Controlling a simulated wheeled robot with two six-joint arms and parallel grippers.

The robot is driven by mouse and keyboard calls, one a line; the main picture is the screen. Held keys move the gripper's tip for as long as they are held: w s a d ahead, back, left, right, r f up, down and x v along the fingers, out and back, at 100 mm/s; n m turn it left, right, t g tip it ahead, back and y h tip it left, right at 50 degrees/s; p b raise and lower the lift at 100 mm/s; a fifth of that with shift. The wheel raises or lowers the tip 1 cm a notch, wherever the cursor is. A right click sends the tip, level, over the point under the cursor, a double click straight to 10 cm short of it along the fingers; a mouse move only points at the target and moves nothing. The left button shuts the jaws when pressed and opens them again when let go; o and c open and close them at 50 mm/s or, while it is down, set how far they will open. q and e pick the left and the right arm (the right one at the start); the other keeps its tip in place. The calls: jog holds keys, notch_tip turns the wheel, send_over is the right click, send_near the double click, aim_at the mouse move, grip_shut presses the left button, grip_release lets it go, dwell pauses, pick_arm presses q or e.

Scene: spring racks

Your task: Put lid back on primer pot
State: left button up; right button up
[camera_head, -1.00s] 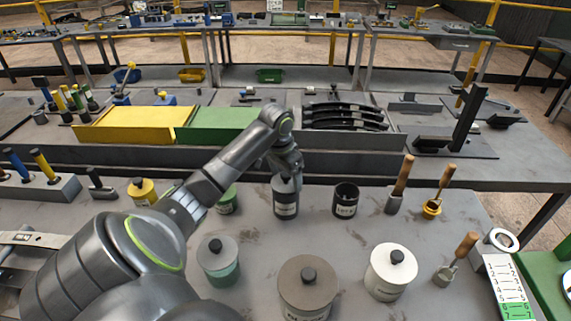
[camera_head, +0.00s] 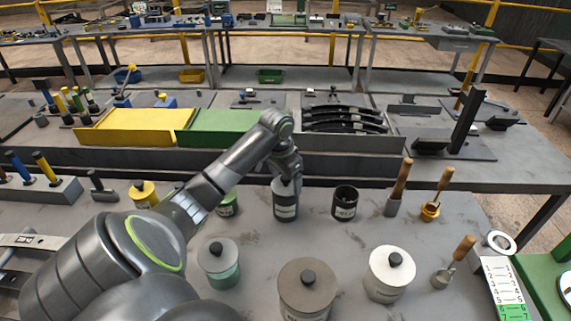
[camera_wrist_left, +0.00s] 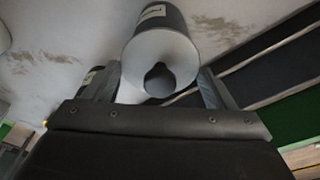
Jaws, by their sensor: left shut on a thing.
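A dark grey pot (camera_head: 286,212) with a white label stands upright at the middle of the bench. Its light grey lid with a dark knob (camera_wrist_left: 160,48) shows in the left wrist view, lying on or just over the pot; I cannot tell which. My left gripper (camera_head: 285,186) is over the pot from behind and shut on the lid, with a finger on either side. The fingers also show in the left wrist view (camera_wrist_left: 160,78). An open dark pot (camera_head: 345,207) without a lid stands just to the right; its label is too small to read. My right gripper is out of view.
Lidded teal (camera_head: 221,276), brown-grey (camera_head: 306,294) and white (camera_head: 388,284) pots stand in front. Lidded green (camera_head: 228,204) and yellow (camera_head: 143,196) pots are to the left. Wooden-handled brushes (camera_head: 399,185) stand at right. A dark ledge runs behind.

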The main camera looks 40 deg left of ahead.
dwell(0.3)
pick_arm(q)
jog(key=o, duration=1)
jog(key=shift+r+p, duration=3.5)
jog(key=shift+p, duration=1)
grip_shut()
